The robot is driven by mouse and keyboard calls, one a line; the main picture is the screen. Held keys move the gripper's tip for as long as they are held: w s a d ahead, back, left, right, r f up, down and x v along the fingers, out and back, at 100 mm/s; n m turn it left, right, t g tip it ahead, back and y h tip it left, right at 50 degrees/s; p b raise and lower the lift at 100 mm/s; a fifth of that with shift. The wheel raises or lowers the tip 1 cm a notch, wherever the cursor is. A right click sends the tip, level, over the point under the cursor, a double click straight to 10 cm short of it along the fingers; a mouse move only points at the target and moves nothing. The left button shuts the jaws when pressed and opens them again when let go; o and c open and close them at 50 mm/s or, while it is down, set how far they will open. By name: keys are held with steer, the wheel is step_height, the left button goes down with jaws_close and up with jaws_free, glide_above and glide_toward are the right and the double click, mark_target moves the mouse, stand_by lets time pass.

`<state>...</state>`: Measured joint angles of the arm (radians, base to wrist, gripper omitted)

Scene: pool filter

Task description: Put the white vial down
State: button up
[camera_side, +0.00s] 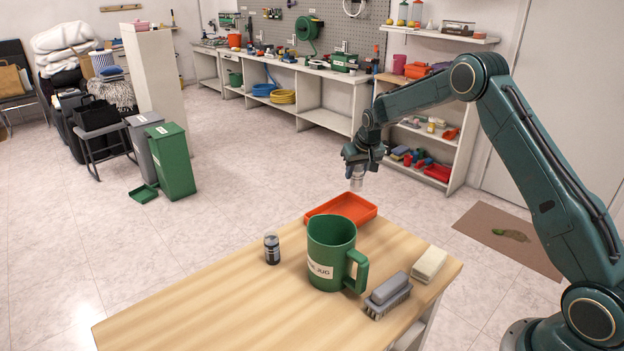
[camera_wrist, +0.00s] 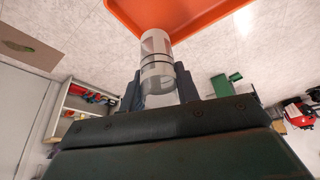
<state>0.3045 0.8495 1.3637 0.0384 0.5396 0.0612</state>
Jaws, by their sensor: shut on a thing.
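My gripper (camera_side: 357,165) is shut on the white vial (camera_side: 357,178), a small clear and whitish cylinder. The vial hangs below the fingers, above and behind the orange tray (camera_side: 317,209) in the side view. In the wrist view the vial (camera_wrist: 156,68) stands out from between the fingers (camera_wrist: 160,90), and its far end overlaps the near edge of the orange tray (camera_wrist: 200,14). The tray lies at the back edge of the wooden table (camera_side: 200,300). The vial appears clear of the tray, though the exact gap cannot be told.
A green jug (camera_side: 331,255) stands in front of the tray, partly hiding it. A dark-capped vial (camera_side: 271,248) stands to the left. A grey brush (camera_side: 388,295) and a pale block (camera_side: 429,264) lie at right. The table's left front is clear.

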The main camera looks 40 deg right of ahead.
mark_target(356, 180)
steer(key=shift+f, duration=1.75)
steer(key=shift+f, duration=2.15)
steer(key=shift+f, duration=0.15)
steer(key=o, duration=1)
steer(key=shift+v, duration=6.15)
